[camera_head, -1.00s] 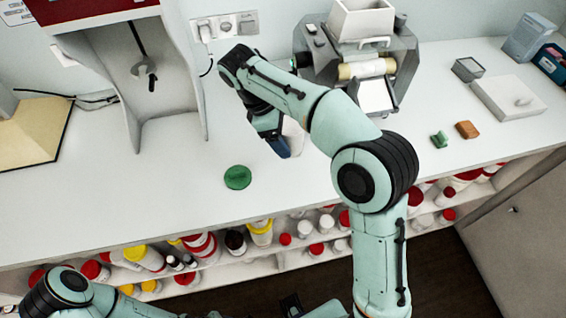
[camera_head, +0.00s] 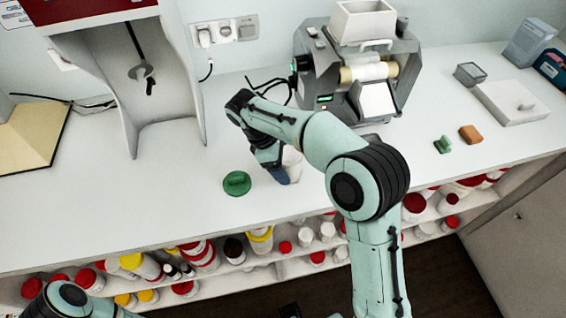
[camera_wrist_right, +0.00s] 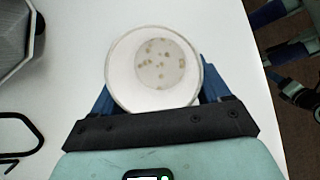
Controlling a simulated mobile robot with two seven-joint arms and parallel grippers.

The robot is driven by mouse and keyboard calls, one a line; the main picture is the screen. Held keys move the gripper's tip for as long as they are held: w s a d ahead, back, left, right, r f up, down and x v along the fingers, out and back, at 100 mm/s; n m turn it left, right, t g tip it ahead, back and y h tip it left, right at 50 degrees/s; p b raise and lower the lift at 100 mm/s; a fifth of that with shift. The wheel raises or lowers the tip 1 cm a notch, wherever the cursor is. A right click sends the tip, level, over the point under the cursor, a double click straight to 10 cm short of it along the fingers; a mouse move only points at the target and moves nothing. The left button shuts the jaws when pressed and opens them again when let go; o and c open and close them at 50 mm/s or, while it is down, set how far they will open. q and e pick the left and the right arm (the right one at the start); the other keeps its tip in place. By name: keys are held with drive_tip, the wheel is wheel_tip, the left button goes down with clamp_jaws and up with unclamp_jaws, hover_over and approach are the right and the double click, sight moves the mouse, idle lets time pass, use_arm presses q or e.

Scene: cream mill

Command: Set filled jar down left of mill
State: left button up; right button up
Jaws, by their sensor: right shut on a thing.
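The jar (camera_head: 292,161) is white and sits in front of the mill, a little to its left, close to the counter's front. In the right wrist view the open-topped jar (camera_wrist_right: 154,98) shows pale contents with small brownish specks. My right gripper (camera_head: 281,174) is shut on the jar, its blue fingers on both sides of it. Whether the jar's base touches the counter I cannot tell. The mill (camera_head: 350,62) is a grey machine with a white hopper and a cream roller at the back. My left arm shows at the lower left; its gripper cannot be made out.
A green round lid (camera_head: 237,183) lies left of the jar on the white counter (camera_head: 150,190). Green and orange blocks (camera_head: 470,133) and a white scale-like box (camera_head: 511,101) lie to the right. A shelf of bottles runs under the front edge.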

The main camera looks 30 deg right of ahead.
drive_tip(key=shift+f, duration=0.2)
drive_tip(key=o, duration=1)
drive_tip(key=shift+r, duration=0.15)
use_arm(q)
drive_tip(key=r+p, duration=0.1)
drive_tip(key=w+r+p, duration=0.2)
drive_tip(key=r, duration=0.1)
use_arm(e)
drive_tip(key=v, duration=1.2)
drive_tip(key=shift+r, duration=0.15)
use_arm(q)
drive_tip(key=shift+s, duration=0.1)
